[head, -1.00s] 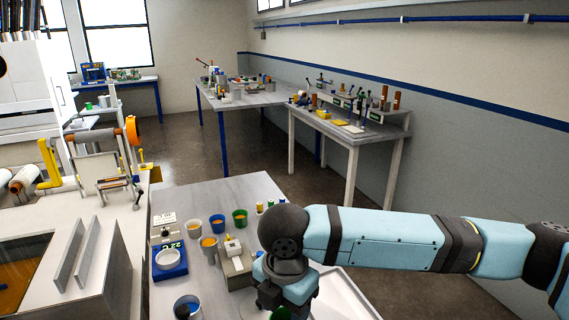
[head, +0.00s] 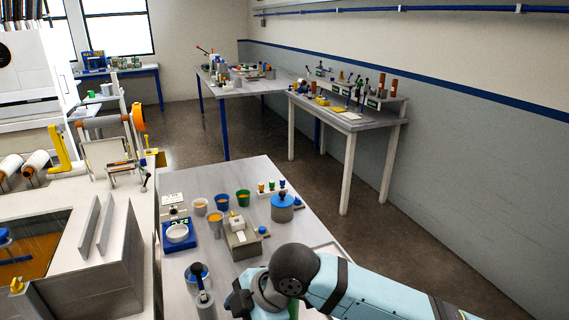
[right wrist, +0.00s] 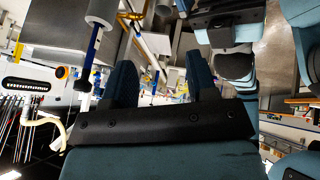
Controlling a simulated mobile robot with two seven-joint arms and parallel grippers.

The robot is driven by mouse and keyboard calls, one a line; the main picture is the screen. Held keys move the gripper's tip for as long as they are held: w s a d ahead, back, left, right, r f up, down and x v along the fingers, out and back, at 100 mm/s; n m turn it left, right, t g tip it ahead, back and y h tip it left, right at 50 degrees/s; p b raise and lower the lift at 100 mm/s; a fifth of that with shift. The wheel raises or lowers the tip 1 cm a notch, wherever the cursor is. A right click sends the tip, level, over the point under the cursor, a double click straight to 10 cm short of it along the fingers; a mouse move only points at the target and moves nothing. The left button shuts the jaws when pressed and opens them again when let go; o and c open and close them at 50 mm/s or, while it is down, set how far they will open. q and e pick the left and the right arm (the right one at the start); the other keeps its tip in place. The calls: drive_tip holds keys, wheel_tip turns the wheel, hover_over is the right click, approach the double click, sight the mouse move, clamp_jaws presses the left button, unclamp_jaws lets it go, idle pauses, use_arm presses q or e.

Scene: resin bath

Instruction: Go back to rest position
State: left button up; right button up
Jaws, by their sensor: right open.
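My right arm (head: 345,285) comes in from the lower right of the head view, low over the near edge of the grey work table (head: 318,224). Its wrist is bent down at the bottom of the picture, and its fingertips are not visible there. In the right wrist view my right gripper (right wrist: 160,82) has its two dark fingers spread apart, with nothing held between them. My left gripper does not show in the head view.
A resin bath (head: 30,255) stands left.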

drive_tip(key=d+f+m+t+y+p, duration=0.25)
drive_tip(key=d+f+m+t, duration=0.5)
drive_tip(key=f+m, duration=0.4)
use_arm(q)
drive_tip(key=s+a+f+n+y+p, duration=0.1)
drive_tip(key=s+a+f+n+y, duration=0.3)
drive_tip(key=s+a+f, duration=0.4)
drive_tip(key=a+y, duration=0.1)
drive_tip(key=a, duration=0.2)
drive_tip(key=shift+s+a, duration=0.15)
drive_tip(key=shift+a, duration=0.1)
use_arm(e)
drive_tip(key=s+d+f+m+t+h, duration=0.1)
drive_tip(key=s+d+f+m+h, duration=0.2)
drive_tip(key=d, duration=0.7)
drive_tip(key=s+d+f+m+t+h, duration=0.2)
drive_tip(key=s+d+f+m+h, duration=0.1)
drive_tip(key=s+d+f+m, duration=0.3)
drive_tip(key=s+d+f, duration=0.2)
drive_tip(key=s+d, duration=0.1)
drive_tip(key=d, duration=0.1)
drive_tip(key=shift+s, duration=0.35)
